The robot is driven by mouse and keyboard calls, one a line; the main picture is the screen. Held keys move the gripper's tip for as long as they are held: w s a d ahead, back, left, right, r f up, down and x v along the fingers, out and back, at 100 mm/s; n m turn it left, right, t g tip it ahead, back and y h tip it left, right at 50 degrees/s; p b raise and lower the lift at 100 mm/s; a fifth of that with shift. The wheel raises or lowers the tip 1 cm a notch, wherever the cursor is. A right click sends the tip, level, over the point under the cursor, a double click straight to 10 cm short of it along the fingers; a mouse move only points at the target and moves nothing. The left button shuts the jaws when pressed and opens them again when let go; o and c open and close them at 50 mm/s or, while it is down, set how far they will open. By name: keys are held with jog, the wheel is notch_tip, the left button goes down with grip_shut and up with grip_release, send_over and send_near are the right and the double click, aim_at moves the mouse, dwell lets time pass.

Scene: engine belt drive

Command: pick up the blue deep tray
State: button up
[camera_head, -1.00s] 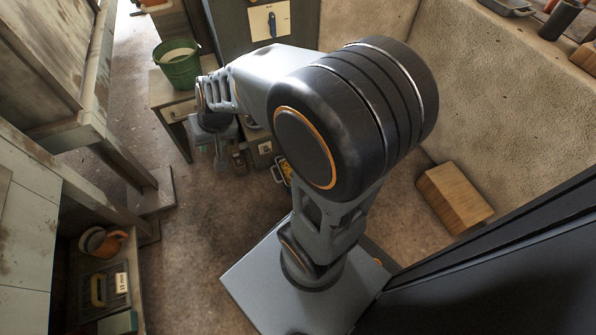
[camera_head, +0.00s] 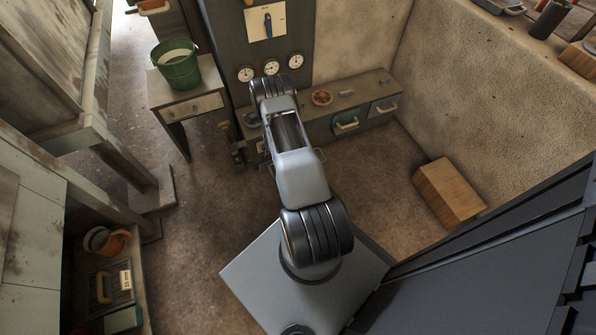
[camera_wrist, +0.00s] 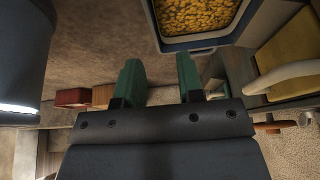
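In the wrist view, a deep tray with a blue-grey rim (camera_wrist: 203,40) shows at the top, holding many yellow-brown pieces; its far side is cut off by the frame. This looks like the blue deep tray. My gripper (camera_wrist: 160,78) has two green fingers set wide apart, with only floor visible between them. The tray lies beyond and to the right of the fingertips, apart from them. In the head view my arm hides the gripper and most of the area around the tray.
A low bench (camera_head: 366,119) with handled fronts stands by the back wall. A panel with gauges (camera_head: 271,68) rises behind my arm. A green bucket (camera_head: 179,68) stands on a small table (camera_head: 190,105) at left. A wooden block (camera_head: 448,194) lies right. Floor between is open.

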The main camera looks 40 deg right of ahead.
jog(key=b+x, duration=0.1)
jog(key=x, duration=0.1)
jog(key=b+x, duration=0.1)
jog(key=x, duration=0.2)
jog(key=s+b+x, duration=0.1)
jog(key=x, duration=0.2)
jog(key=shift+a+f, duration=0.1)
jog(key=shift+f, duration=0.15)
jog(key=shift+s+b+x, duration=0.15)
jog(key=shift+b+x, duration=0.8)
jog(key=shift+x, duration=0.5)
jog(key=shift+s+b+x, duration=0.15)
jog(key=shift+b+x, duration=0.8)
jog(key=shift+x, duration=0.5)
jog(key=shift+r, duration=0.15)
grip_shut()
